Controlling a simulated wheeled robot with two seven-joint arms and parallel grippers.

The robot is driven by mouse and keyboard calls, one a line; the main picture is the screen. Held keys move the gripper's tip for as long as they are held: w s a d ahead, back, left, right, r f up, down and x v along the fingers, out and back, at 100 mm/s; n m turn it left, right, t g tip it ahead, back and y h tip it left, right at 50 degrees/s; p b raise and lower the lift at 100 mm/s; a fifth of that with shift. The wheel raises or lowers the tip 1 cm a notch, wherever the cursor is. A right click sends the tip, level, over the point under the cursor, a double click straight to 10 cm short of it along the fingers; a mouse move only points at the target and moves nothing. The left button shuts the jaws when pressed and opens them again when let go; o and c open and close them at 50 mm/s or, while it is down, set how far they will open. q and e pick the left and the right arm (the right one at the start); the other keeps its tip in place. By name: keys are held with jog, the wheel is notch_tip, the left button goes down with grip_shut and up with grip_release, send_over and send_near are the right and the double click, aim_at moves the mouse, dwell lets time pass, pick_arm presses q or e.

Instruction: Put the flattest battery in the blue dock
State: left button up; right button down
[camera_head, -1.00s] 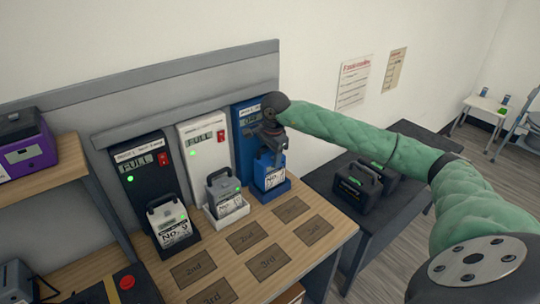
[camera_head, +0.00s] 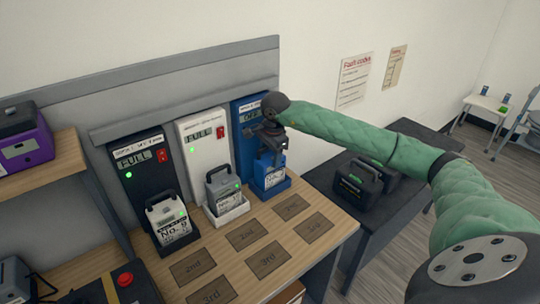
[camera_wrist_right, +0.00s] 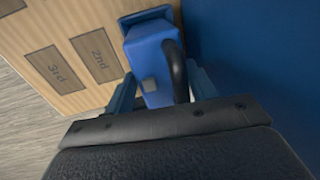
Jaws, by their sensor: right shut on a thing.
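A blue battery (camera_head: 269,173) with a white label stands upright in the tray (camera_head: 279,186) of the blue dock (camera_head: 247,112), whose display appears to read OFF. I cannot tell whether it is fully seated. My right gripper (camera_head: 270,153) is above the battery and shut on it. In the right wrist view the battery (camera_wrist_right: 152,60) shows between the fingers, with its dark handle alongside. A black-and-white battery (camera_head: 168,216) sits in the black dock (camera_head: 136,165). A grey-and-white battery (camera_head: 224,186) sits in the white dock (camera_head: 201,146). My left gripper is out of view.
Marked empty rectangles, including a 2nd place (camera_head: 247,234) and a 3rd place (camera_head: 267,260), lie in front of the docks. Dark battery packs (camera_head: 356,184) stand on a dark side table (camera_head: 392,200) at right. A purple box (camera_head: 24,147) sits on the left shelf.

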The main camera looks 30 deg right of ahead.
jog(key=shift+c, duration=2.1)
grip_release()
jog(key=shift+f, duration=0.1)
jog(key=r, duration=0.2)
jog(key=r+b, duration=0.1)
jog(key=r, duration=0.2)
jog(key=s+r+b, duration=0.1)
jog(key=r, duration=0.1)
jog(key=shift+r, duration=0.35)
notch_tip(320, 180, up, 9)
jog(key=s+p, duration=0.1)
jog(key=p, duration=0.2)
jog(key=shift+s, duration=0.15)
jog(key=shift+d+r, duration=0.1)
jog(key=s+r+p, duration=0.3)
jog(key=s+r, duration=0.5)
jog(key=r, duration=0.5)
jog(key=shift+d, duration=0.3)
